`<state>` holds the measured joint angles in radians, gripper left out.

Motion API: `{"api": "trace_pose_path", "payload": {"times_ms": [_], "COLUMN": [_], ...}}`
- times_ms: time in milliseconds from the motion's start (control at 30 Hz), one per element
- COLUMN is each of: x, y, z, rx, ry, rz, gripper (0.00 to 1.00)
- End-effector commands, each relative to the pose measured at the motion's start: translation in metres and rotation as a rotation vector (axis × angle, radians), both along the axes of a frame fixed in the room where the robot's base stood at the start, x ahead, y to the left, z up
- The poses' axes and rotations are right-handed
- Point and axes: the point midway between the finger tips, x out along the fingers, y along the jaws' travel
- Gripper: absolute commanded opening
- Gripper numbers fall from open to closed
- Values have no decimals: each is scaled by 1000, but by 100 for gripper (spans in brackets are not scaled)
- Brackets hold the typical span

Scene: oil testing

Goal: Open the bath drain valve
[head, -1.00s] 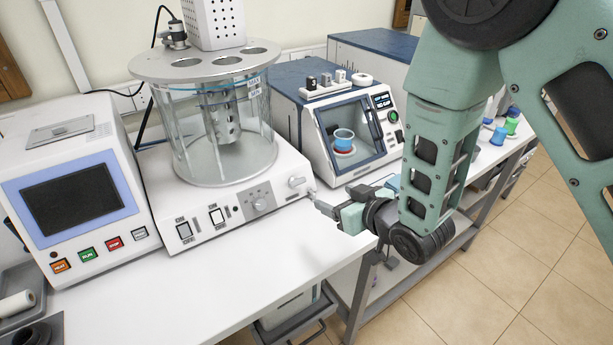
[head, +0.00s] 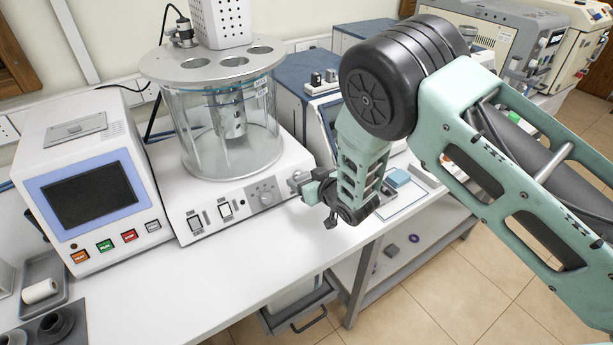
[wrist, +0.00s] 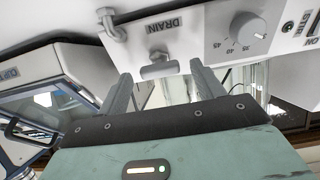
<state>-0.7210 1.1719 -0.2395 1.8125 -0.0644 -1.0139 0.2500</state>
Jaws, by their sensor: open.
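The drain valve is a small grey T-shaped handle (wrist: 158,68) under the DRAIN label in the wrist view. It is on the white front panel of the glass bath (head: 225,140), at the panel's right end. My gripper (wrist: 161,74) is open, with one finger on each side of the handle in the picture. I cannot tell whether either finger touches it. In the head view my gripper (head: 301,185) is at the right end of the bath's base (head: 215,205) and hides the handle. A metal spout (wrist: 111,24) sticks out beside the label.
A round dial (wrist: 249,26) is near the valve on the same panel. The white instrument with a screen (head: 85,195) stands left of the bath. A blue-topped device (head: 293,76) stands behind my arm. The white bench (head: 220,285) is clear in front of the bath.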

Motion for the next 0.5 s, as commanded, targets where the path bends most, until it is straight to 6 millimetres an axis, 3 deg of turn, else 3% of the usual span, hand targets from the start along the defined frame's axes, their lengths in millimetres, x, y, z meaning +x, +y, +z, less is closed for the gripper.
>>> {"api": "trace_pose_path", "payload": {"times_ms": [267,400,433,500], "x": [1,1,1,1], "y": [1,1,1,1], "z": [-1,-1,-1,0], "rx": [0,0,0,0], "ry": [0,0,0,0], "rz": [0,0,0,0], "gripper": [67,28,22,22]}}
